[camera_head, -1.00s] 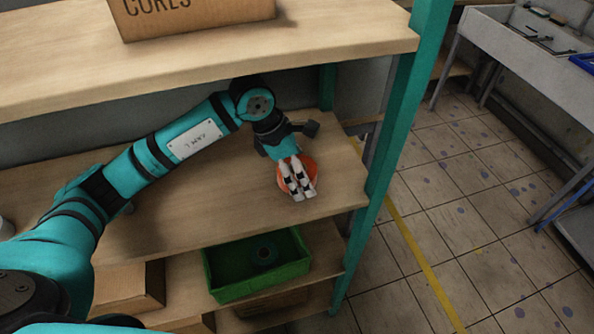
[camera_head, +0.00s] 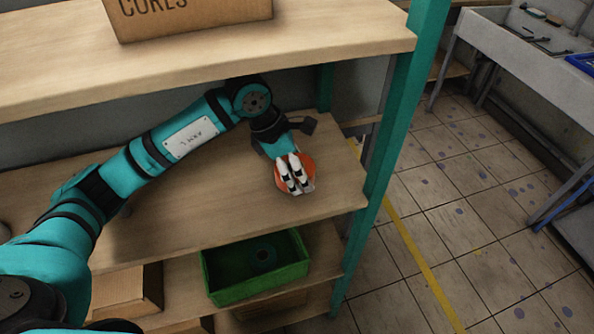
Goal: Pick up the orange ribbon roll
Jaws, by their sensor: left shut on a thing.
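The orange ribbon roll (camera_head: 308,164) is on the middle shelf (camera_head: 200,205), near its right end. My left gripper (camera_head: 296,187) reaches in from the left and is shut on the roll. Its white and black fingers hide much of the roll. I cannot tell whether the roll still touches the shelf. My right gripper is not in view.
The upper shelf (camera_head: 330,48) lies just above my left arm and carries a cardboard box (camera_head: 190,14). A green post (camera_head: 397,130) stands right of the roll. A green crate (camera_head: 222,294) and a cardboard box (camera_head: 128,290) are on the shelf below.

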